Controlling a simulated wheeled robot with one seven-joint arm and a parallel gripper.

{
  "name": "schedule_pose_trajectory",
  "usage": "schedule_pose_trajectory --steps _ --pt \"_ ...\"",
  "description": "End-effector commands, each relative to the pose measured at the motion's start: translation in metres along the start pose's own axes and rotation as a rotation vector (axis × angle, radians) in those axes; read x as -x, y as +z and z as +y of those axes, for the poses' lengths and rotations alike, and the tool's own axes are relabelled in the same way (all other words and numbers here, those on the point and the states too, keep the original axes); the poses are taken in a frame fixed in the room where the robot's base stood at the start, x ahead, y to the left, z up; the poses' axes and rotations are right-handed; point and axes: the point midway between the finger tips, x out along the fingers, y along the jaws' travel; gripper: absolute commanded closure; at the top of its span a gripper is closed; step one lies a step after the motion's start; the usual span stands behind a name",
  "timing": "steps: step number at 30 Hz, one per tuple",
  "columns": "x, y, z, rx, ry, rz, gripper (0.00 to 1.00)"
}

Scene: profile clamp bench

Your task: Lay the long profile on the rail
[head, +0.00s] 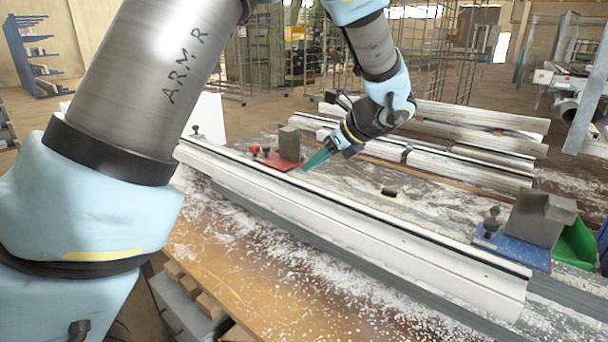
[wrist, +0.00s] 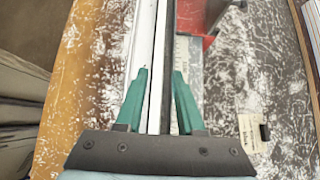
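The long profile, a white bar with a black strip along its top edge (head: 400,248), runs across the bench from upper left to lower right. In the wrist view the long profile (wrist: 159,45) passes lengthwise between the fingers. My gripper (head: 306,167) has green fingers pointing down at the profile's top edge, left of its middle. In the wrist view my gripper (wrist: 160,72) is open, with fingertips on either side of the edge and gaps visible. A grey rail-like bar (head: 335,264) runs below the profile's near side; I cannot tell whether they touch.
A red clamp base (head: 278,161) with a grey block sits behind the profile's left part. More profiles (head: 455,165) lie behind. White shavings cover the bench.

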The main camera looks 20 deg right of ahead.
Motion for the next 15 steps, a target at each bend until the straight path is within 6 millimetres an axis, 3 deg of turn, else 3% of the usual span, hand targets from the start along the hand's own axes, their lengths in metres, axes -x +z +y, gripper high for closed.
schedule_pose_trajectory --steps 6,15 --pt "0.03 -0.001 0.0 0.001 -0.001 0.0 0.63" --pt "0.037 0.001 0.002 0.005 0.004 0.004 0.63"
